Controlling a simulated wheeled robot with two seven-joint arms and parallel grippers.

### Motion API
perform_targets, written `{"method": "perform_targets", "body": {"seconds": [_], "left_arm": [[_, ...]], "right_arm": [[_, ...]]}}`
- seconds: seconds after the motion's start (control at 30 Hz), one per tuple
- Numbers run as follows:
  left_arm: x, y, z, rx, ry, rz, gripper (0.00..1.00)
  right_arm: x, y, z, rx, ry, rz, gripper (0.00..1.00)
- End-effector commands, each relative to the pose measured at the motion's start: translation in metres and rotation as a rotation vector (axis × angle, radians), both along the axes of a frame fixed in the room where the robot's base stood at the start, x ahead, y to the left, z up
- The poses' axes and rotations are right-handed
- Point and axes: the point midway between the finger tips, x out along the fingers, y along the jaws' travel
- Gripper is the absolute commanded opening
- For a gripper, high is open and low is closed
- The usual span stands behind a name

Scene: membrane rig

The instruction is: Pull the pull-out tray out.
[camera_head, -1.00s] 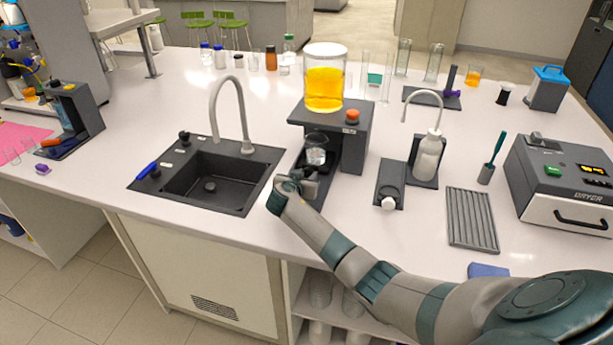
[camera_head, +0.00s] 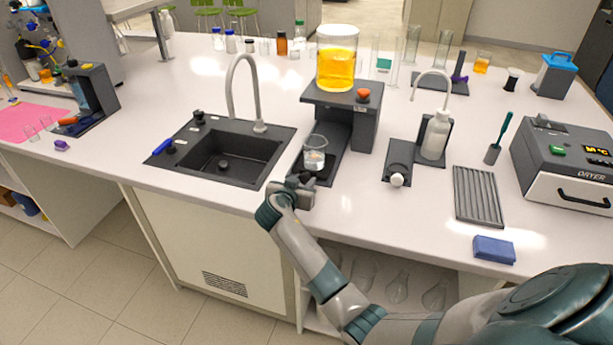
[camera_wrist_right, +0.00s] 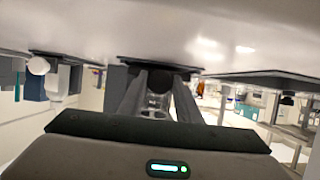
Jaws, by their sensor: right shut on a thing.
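The pull-out tray (camera_head: 324,176) is a dark slab extending from the front of the dark rig (camera_head: 366,122), towards the counter's front edge. A clear beaker (camera_head: 314,156) stands upright on it. My right gripper (camera_head: 304,186) is at the tray's front end, beside the beaker, and shut on the tray's front grip; the arm and wrist partly hide that grip. In the right wrist view the two fingers of my right gripper (camera_wrist_right: 158,98) close on a dark part, with clear glass showing between them. My left gripper is not in view.
A glass vessel of orange liquid (camera_head: 337,62) stands on the rig. The sink (camera_head: 200,177) with its tap is to the left. A wash bottle (camera_head: 436,136), a ribbed rack (camera_head: 478,196) and a dryer (camera_head: 562,168) stand to the right.

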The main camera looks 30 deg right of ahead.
Motion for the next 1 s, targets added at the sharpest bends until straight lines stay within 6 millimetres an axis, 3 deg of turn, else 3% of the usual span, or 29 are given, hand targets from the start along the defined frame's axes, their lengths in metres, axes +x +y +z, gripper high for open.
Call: {"method": "perform_targets", "body": {"seconds": [0.43, 0.47, 0.53, 1.0], "left_arm": [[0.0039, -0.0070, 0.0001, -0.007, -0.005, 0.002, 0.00], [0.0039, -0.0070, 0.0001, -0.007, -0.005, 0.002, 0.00], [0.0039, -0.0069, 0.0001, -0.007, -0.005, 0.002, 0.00], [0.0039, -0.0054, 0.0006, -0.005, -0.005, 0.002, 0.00]], "right_arm": [[-0.0047, 0.0055, 0.0003, 0.000, 0.000, 0.000, 0.00], [-0.0046, 0.0054, 0.0003, 0.000, 0.000, 0.000, 0.33], [-0.0045, 0.0055, 0.0003, 0.000, 0.000, 0.000, 0.49], [-0.0036, 0.0044, 0.0018, 0.000, 0.000, 0.001, 0.49]]}}
